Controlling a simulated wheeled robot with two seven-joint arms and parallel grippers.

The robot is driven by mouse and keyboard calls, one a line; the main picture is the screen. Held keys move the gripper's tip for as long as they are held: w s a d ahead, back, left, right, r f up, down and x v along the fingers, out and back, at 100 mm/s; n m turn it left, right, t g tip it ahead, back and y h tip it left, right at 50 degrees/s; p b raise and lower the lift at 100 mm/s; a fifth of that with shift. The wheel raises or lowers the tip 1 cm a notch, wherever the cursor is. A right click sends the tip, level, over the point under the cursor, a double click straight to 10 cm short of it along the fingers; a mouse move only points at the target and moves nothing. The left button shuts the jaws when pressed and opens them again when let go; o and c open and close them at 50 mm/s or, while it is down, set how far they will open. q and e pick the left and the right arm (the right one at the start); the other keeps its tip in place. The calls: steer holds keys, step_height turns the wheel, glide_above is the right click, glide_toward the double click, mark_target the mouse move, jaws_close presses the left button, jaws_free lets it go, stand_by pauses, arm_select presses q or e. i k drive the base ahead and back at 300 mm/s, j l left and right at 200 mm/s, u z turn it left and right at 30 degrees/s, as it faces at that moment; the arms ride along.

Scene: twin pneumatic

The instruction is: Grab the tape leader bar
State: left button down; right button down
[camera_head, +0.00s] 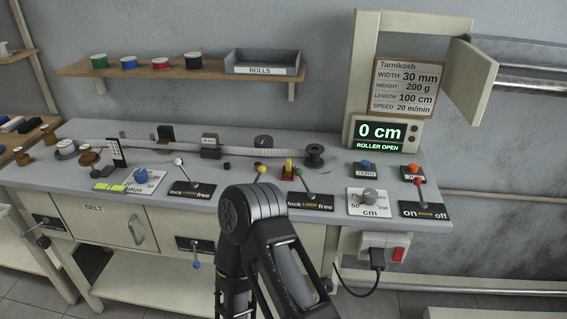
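A pale tape (235,151) runs along the grey bench (235,192), from the black upright block with a white scale (117,152) on the left to a black spool (315,154) on the right. It passes by a dark block marked 30 mm (210,146). I cannot tell which part is the tape leader bar. One of my black arms rises at the bottom centre, bent at a rounded joint, in front of the bench edge. Neither gripper's fingers show.
Lock/free levers (189,188) stand along the bench front, with a blue knob (141,176) left of them. The display (382,132) reads 0 cm, ROLLER OPEN. An on/off lever (418,189) stands at the right. A wall shelf (180,69) holds several rolls and a ROLLS tray.

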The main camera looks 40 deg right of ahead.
mark_target(288, 172)
steer(key=z, duration=1.55)
